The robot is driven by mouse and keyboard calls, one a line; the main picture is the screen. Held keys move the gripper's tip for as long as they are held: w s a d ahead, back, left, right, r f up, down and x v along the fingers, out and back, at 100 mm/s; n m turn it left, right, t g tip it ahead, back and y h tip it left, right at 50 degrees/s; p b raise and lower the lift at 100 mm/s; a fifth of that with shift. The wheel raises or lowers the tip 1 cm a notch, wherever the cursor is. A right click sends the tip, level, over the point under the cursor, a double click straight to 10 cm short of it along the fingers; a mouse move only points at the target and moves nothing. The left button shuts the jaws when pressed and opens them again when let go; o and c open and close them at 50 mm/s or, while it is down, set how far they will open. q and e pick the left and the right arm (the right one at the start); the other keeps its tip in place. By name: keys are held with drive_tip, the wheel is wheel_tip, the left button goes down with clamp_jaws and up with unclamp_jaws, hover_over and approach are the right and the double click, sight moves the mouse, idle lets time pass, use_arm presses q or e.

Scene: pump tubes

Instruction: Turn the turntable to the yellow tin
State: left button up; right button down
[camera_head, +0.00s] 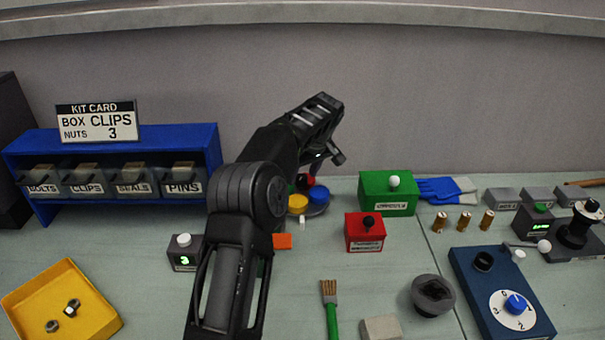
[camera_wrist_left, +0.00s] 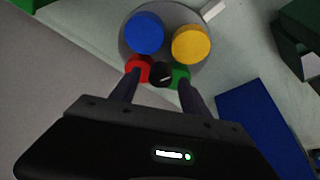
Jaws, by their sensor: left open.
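The turntable is a grey disc (camera_wrist_left: 168,14) in the left wrist view; its rim also shows in the head view (camera_head: 318,210). On it stand a yellow tin (camera_wrist_left: 191,44), a blue tin (camera_wrist_left: 144,33), a red tin (camera_wrist_left: 138,68) and a green tin (camera_wrist_left: 179,76). A black knob (camera_wrist_left: 159,75) shows between the red and green tins. My left gripper (camera_wrist_left: 157,82) is open, its fingertips either side of the knob; contact cannot be told. In the head view, the yellow tin (camera_head: 298,204) is at the near left of the disc and the blue tin (camera_head: 318,193) at the right. My right gripper is out of view.
A small white block (camera_head: 302,220) sits at the disc's near edge, close to the yellow tin. An orange block (camera_head: 282,241) lies nearer. A green box (camera_head: 388,205) and a red box (camera_head: 362,240) stand to the right. A blue bin rack (camera_head: 130,150) stands left.

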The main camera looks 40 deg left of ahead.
use_arm(q)
drive_tip(key=shift+a+f, duration=0.15)
drive_tip(key=shift+f, duration=0.25)
drive_tip(key=shift+c, duration=0.4)
clamp_jaws()
idle(0.8)
